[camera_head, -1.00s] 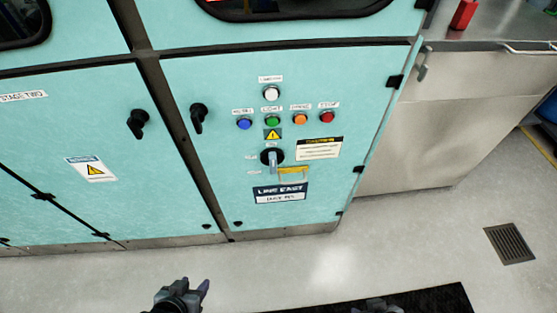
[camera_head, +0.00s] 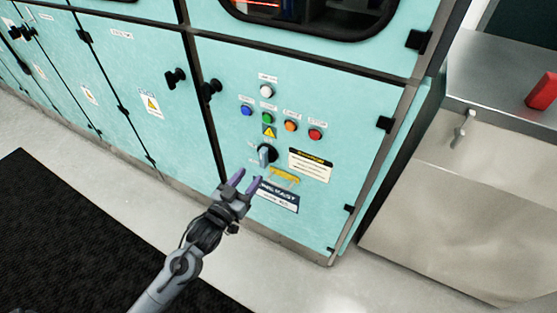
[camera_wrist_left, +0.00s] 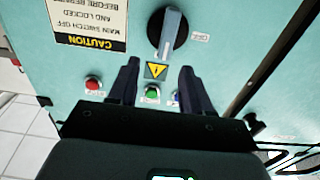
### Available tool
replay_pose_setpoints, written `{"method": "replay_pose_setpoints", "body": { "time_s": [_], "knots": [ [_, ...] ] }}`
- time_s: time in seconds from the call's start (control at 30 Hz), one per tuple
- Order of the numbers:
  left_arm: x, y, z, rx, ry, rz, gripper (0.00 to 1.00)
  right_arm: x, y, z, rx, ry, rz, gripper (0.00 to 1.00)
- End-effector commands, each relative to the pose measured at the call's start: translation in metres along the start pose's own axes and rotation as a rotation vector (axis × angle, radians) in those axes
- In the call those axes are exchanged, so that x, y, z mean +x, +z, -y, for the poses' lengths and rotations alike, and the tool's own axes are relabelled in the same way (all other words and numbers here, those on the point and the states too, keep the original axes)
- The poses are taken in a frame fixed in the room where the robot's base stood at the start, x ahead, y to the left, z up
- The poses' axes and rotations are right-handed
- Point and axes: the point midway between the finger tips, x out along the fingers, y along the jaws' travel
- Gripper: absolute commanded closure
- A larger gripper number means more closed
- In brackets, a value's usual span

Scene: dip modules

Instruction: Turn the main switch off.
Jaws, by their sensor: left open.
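The main switch (camera_head: 266,154) is a round black rotary switch with a grey handle on the teal cabinet door, below the yellow warning triangle. In the left wrist view the switch (camera_wrist_left: 168,32) shows upside down, its handle pointing along the picture's vertical, with an "OFF" label (camera_wrist_left: 202,37) to its right. My left gripper (camera_head: 247,180) is open and empty, in front of the door just below and left of the switch in the head view. In the wrist view its two fingers (camera_wrist_left: 157,80) are apart, with the switch beyond their tips. My right gripper is not in view.
Blue, green, orange and red (camera_head: 315,135) buttons and a white one (camera_head: 266,91) sit above the switch. A yellow piece (camera_head: 285,176) and a name plate (camera_head: 280,198) are below it. A steel counter (camera_head: 500,90) with a red block (camera_head: 543,92) stands at right.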

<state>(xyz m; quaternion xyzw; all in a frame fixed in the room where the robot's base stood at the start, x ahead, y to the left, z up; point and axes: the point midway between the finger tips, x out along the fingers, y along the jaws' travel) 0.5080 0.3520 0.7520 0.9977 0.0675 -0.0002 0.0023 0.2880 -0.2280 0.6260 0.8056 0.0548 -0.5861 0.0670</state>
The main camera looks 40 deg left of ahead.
Motion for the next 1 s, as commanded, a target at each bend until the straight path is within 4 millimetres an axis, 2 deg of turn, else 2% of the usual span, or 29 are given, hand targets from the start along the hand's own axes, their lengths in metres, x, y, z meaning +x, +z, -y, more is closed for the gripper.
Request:
{"method": "replay_pose_setpoints", "body": {
  "time_s": [0.3,0.6,0.8,1.0],
  "knots": [
    [0.041,0.001,-0.001,0.0,0.001,-0.005,0.51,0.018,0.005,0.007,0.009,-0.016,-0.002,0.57],
    [0.084,0.001,0.0,0.0,0.0,-0.004,0.51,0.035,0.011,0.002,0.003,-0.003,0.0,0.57],
    [0.1,0.001,-0.001,-0.001,0.0,-0.001,0.51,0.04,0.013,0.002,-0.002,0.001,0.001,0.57],
    [0.105,-0.001,-0.001,0.0,0.0,-0.001,0.51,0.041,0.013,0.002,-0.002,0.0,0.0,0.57]
  ]
}}
